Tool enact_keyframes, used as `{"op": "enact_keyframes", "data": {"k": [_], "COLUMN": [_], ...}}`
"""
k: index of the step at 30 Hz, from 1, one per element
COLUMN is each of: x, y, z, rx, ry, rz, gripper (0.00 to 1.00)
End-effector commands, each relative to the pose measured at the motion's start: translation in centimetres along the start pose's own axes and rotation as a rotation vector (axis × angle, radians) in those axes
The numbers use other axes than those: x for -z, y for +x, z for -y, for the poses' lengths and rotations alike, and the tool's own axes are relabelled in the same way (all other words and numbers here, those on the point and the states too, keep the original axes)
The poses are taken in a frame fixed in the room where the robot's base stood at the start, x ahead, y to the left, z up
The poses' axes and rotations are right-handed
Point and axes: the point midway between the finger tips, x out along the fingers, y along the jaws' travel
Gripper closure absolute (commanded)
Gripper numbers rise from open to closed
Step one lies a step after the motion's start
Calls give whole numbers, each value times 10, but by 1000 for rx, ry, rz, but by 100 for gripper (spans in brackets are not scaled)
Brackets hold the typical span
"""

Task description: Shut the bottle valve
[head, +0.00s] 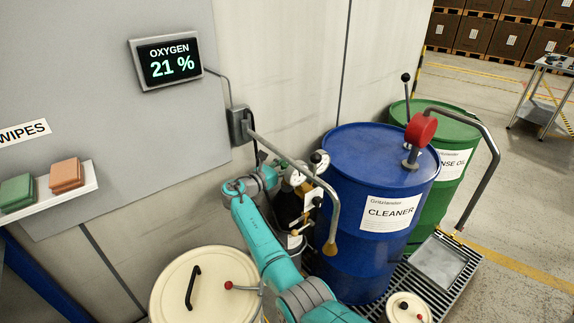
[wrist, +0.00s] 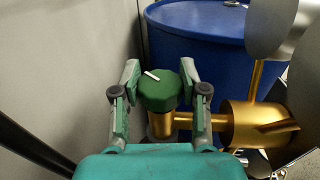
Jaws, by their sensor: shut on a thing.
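The bottle valve's green knob (wrist: 160,92), with a white mark on top, is in the middle of the wrist view. My gripper (wrist: 159,80) is shut on it, one finger at the left side and one at the right. A brass valve body (wrist: 184,121) shows below the knob and runs right into a larger brass fitting (wrist: 258,126). In the head view the dark bottle (head: 288,207) stands between my arm and the blue drum, partly hidden. The knob cannot be made out there.
Grey gauge-like discs (wrist: 270,26) rise close at right of the gripper. A blue CLEANER drum (head: 360,165) stands just behind, with a green drum (head: 452,140) beyond. A bent pipe (head: 331,205) hangs near my wrist. A cream drum (head: 190,272) stands lower left. The wall display (head: 167,62) reads OXYGEN 21 %.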

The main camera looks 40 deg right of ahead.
Motion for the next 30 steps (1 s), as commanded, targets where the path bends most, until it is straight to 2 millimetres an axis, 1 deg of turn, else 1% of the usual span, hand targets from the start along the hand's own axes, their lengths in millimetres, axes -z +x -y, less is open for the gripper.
{"op": "enact_keyframes", "data": {"k": [4, 8, 22, 30], "x": [1, 2, 2, 0], "y": [0, 2, 2, 0], "z": [1, 1, 1, 0], "rx": [-10, -63, -373, -413], "ry": [1, 0, -2, -1], "rz": [-1, -2, -2, 1], "gripper": [92, 92, 92, 92]}}
